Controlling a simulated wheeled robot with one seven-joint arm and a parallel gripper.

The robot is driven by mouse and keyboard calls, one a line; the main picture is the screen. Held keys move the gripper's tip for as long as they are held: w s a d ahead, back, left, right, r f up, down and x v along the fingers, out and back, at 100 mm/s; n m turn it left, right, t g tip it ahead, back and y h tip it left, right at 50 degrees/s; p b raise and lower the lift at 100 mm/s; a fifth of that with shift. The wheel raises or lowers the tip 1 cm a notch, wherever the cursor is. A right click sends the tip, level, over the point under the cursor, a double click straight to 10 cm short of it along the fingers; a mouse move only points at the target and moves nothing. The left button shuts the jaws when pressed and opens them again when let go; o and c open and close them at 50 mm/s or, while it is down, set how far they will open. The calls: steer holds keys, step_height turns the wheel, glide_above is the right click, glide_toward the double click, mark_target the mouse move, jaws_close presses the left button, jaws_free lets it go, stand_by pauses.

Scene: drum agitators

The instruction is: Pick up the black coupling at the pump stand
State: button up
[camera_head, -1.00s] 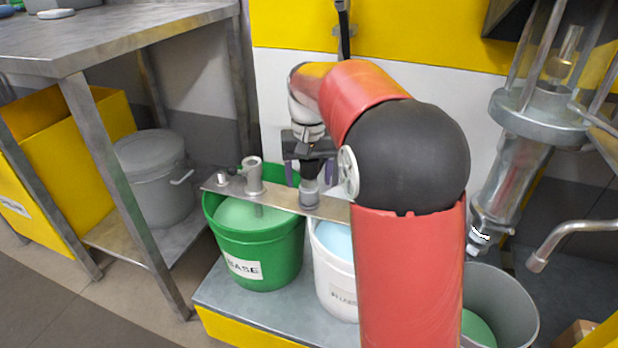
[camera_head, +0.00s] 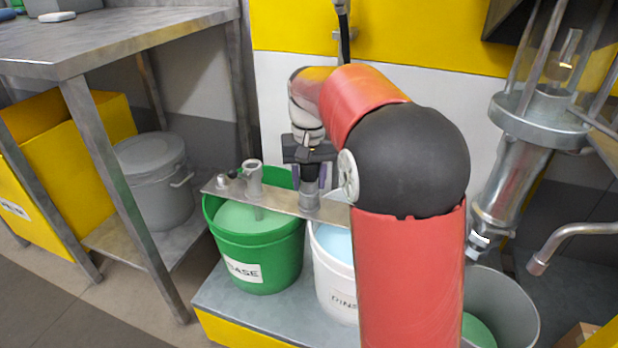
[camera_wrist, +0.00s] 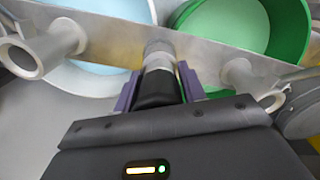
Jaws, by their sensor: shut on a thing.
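The black coupling (camera_wrist: 158,87) stands on a grey collar on the metal bar across the buckets. It shows between the purple fingers of my gripper (camera_wrist: 158,88) in the wrist view, and my gripper is shut on it. In the head view my gripper (camera_head: 309,178) points down over the bar (camera_head: 277,195). The coupling's lower end still meets the grey collar (camera_head: 309,196). The coupling is mostly hidden by my gripper in the head view.
A green bucket (camera_head: 255,255) and a white bucket (camera_head: 334,285) with pale blue liquid stand under the bar. A grey bucket (camera_head: 510,300) is at right. A metal tube assembly (camera_head: 510,170) hangs at right. A steel table (camera_head: 110,45) is at left.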

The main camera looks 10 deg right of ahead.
step_height(320, 180, up, 20)
steer(key=p, duration=0.5)
steer(key=shift+r+p, duration=0.1)
steer(key=shift+p, duration=0.2)
steer(key=w+a+p, duration=0.4)
steer(key=w+a, duration=0.4)
steer(key=a, duration=0.3)
step_height(320, 180, down, 12)
steer(key=b, duration=0.7)
steer(key=shift+a, duration=0.3)
steer(key=shift+s+f+p, duration=0.15)
steer(key=shift+f+p, duration=0.25)
steer(key=shift+f, duration=0.1)
